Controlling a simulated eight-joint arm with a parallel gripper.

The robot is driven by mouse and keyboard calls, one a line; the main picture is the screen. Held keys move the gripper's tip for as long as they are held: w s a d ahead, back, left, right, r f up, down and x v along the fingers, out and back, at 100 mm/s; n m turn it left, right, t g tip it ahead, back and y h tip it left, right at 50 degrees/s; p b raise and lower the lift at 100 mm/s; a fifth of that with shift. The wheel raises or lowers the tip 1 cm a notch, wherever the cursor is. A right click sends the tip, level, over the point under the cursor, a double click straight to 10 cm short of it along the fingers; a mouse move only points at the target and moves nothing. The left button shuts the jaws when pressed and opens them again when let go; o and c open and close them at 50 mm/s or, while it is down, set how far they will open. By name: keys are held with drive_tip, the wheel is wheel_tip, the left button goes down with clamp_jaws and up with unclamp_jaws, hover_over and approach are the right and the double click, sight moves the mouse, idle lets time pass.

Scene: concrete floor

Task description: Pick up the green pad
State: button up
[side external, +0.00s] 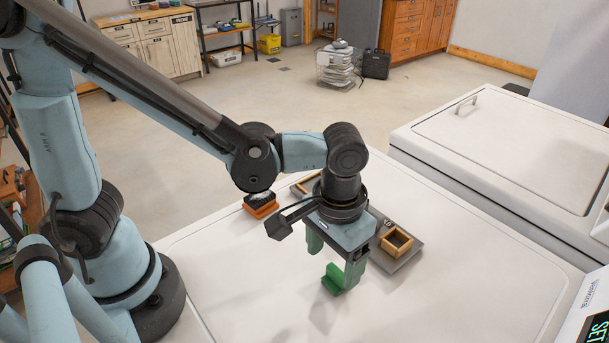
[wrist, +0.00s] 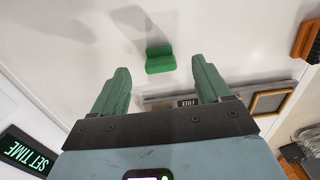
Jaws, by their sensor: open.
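The green pad (side external: 333,279) is a small stepped green block on the white top. In the wrist view the pad (wrist: 160,60) lies just beyond my fingertips, roughly centred between them. My gripper (side external: 334,264) points down, with green fingers, close to the pad. In the side view one finger overlaps the pad's right edge, so the exact gap is unclear. In the wrist view my gripper (wrist: 159,66) is open, with nothing between its fingers.
A grey board (side external: 408,261) with a small wooden frame (side external: 396,241) lies behind my gripper. An orange-and-black brush-like object (side external: 261,205) lies farther back left. A SET TIME display (wrist: 25,152) is at the wrist view's lower left. The white surface (side external: 440,310) at front right is clear.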

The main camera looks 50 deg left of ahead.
sight(334, 273)
drive_tip(key=shift+w+f, duration=0.2)
drive_tip(key=shift+f, duration=2.5)
drive_tip(key=shift+c, duration=0.2)
drive_tip(key=c, duration=1.1)
drive_tip(key=shift+r, duration=0.15)
drive_tip(key=shift+r, duration=0.5)
drive_tip(key=r, duration=0.2)
drive_tip(key=s+r, duration=0.1)
drive_tip(key=shift+d+r, duration=0.3)
drive_tip(key=s+d+r, duration=0.1)
drive_tip(key=s+r, duration=0.1)
drive_tip(key=s, duration=0.1)
drive_tip(key=s+d+r, duration=0.2)
drive_tip(key=s, duration=0.1)
drive_tip(key=s+d+r, duration=0.1)
drive_tip(key=s+r, duration=0.1)
drive_tip(key=s, duration=0.1)
drive_tip(key=shift+s+d+r, duration=0.1)
drive_tip(key=shift+s+d, duration=0.1)
drive_tip(key=shift+d, duration=0.2)
